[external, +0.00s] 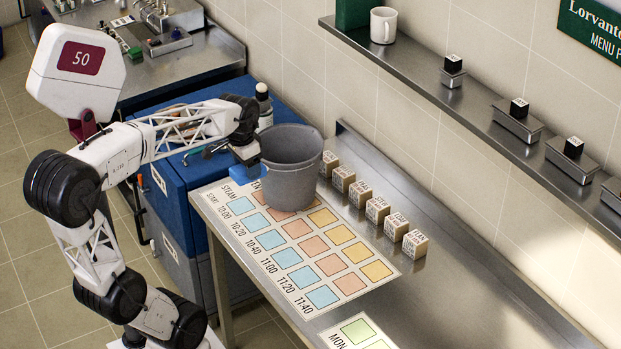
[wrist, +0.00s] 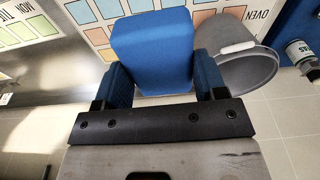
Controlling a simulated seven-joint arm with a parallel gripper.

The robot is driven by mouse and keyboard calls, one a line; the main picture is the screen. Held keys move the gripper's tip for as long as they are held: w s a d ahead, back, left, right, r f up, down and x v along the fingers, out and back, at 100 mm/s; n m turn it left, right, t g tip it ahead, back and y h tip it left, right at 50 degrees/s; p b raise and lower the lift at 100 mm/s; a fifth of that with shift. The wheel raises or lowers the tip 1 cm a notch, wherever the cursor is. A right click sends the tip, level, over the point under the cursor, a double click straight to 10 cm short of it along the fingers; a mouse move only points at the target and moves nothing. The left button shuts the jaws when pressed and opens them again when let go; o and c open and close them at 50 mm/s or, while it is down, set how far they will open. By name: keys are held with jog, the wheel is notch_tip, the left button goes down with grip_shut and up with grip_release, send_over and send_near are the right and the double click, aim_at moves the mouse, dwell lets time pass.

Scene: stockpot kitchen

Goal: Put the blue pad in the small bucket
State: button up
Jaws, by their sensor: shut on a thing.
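The blue pad (wrist: 152,52) is a thick blue block between the fingers of my gripper (wrist: 163,82) in the wrist view. My gripper is shut on it. In the external view my gripper (external: 247,160) points down, with the blue pad (external: 250,173) under it, just left of the bucket and outside its rim. The small grey bucket (external: 281,163) stands upright and open at the left end of the steel counter, on the printed chart. It also shows in the wrist view (wrist: 248,78), right of the pad, with a pale handle grip. The bucket's floor is hidden in the external view.
A row of several labelled blocks (external: 377,209) stands along the counter's back, right of the bucket. The chart (external: 318,258) is otherwise bare. A dark bottle (external: 263,100) stands behind the bucket. A wall shelf (external: 428,92) holds a mug (external: 383,25) and small stamps.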

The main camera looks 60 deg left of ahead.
jog(key=w+a+f+n, duration=0.1)
jog(key=w+a+n, duration=0.1)
jog(key=w+a, duration=0.9)
jog(key=w+a+n, duration=0.2)
jog(key=w+a, duration=0.5)
jog(key=w, duration=0.9)
jog(key=shift+y, duration=0.3)
jog(key=shift+s+a+f, duration=0.1)
jog(key=shift+f, duration=1.1)
jog(key=shift+s+f, duration=0.1)
jog(key=shift+f, duration=1.05)
jog(key=shift+f, duration=0.1)
notch_tip(320, 180, down, 14)
jog(key=shift+f, duration=0.1)
jog(key=shift+f, duration=1.8)
jog(key=shift+f, duration=0.6)
